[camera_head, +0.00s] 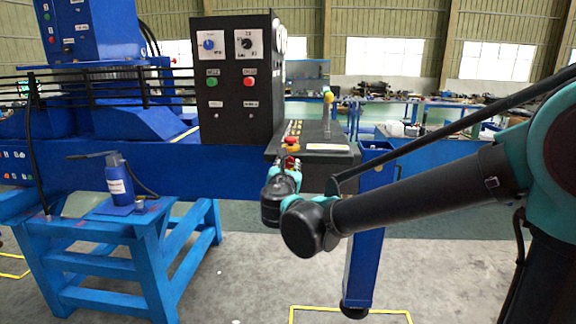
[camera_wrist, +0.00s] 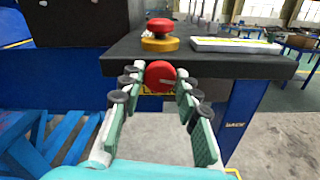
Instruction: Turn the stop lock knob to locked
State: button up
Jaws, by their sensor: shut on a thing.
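The stop lock knob is a round red knob (camera_wrist: 160,75) on the front face of the black console. A short pale line on it points roughly to the right, and part of a yellow marking shows beneath it. My gripper (camera_wrist: 158,80) has its two padded fingers on the left and right of the knob, with the tips closed on its sides. In the head view my gripper (camera_head: 290,165) is at the console's front edge, and a small part of the red knob shows between the fingers. Any lettering around the knob is too hidden or small to read.
A red mushroom button on a yellow base (camera_wrist: 160,32) stands on the console top (camera_wrist: 120,48), just above the knob. A pale label plate (camera_wrist: 235,46) lies to its right. A black panel with dials (camera_head: 236,85) rises behind on the left. Open floor lies below.

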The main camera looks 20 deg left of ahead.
jog(key=m, duration=0.4)
jog(key=shift+m, duration=0.3)
jog(key=m, duration=0.3)
jog(key=shift+m, duration=0.3)
jog(key=m, duration=0.3)
jog(key=shift+m, duration=2.2)
jog(key=o, duration=1.2)
jog(key=shift+c, duration=0.2)
jog(key=shift+s, duration=0.1)
jog(key=v, duration=1.1)
jog(key=shift+s, duration=0.4)
jog(key=shift+f, duration=0.1)
